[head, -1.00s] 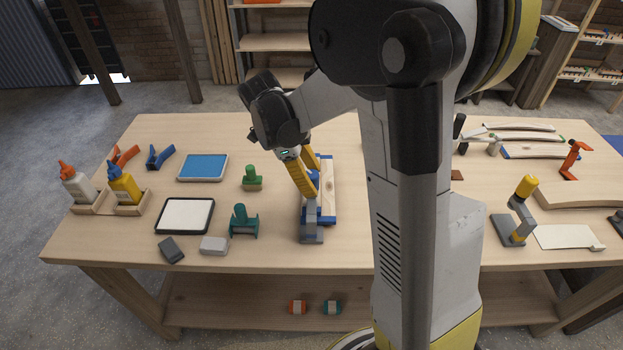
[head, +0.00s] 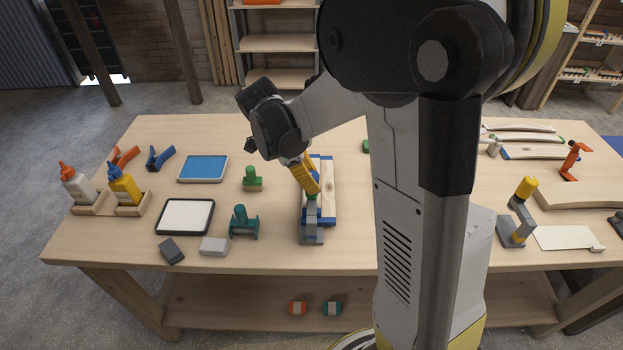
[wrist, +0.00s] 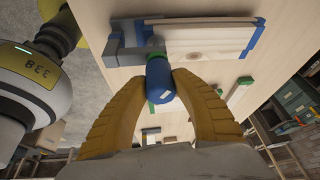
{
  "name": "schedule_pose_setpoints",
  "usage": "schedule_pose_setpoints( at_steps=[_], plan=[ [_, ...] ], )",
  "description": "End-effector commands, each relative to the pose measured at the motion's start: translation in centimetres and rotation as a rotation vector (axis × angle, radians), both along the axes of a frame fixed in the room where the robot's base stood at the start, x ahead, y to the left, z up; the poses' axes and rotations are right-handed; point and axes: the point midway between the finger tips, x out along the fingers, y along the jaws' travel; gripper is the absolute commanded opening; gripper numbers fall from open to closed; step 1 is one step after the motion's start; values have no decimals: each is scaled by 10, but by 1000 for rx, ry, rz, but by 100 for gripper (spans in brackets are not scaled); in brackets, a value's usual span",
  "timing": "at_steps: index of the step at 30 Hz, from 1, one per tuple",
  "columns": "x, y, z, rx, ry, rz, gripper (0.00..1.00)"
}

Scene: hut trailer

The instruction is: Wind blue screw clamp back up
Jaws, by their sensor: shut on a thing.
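A grey screw clamp (head: 311,236) with a blue handle (wrist: 158,84) stands near the front edge of the workbench. It grips a pale wooden board (head: 328,183) with blue edging, which also shows in the wrist view (wrist: 205,40). My gripper (head: 314,194) comes down over the clamp from the upper left. In the wrist view its two yellow fingers (wrist: 163,80) are shut on the blue handle, one on each side. A small green part (head: 311,198) shows just under the fingertips. The screw is mostly hidden by the fingers.
Left of the clamp stand a teal clamp-like tool (head: 243,222), a green-handled stamp (head: 252,180), a blue pad (head: 203,168) and a white pad (head: 185,216). A yellow-topped grey clamp (head: 518,212) stands on the right. My arm hides the bench's middle right.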

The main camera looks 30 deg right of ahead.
Motion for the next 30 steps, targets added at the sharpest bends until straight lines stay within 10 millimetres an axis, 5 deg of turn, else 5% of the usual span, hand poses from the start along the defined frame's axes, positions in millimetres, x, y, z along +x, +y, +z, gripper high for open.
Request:
schedule_pose_setpoints(
  at_steps=[30],
  plan=[
    [-2, 0, 0, -27, 18, 959, 1]
  ],
)
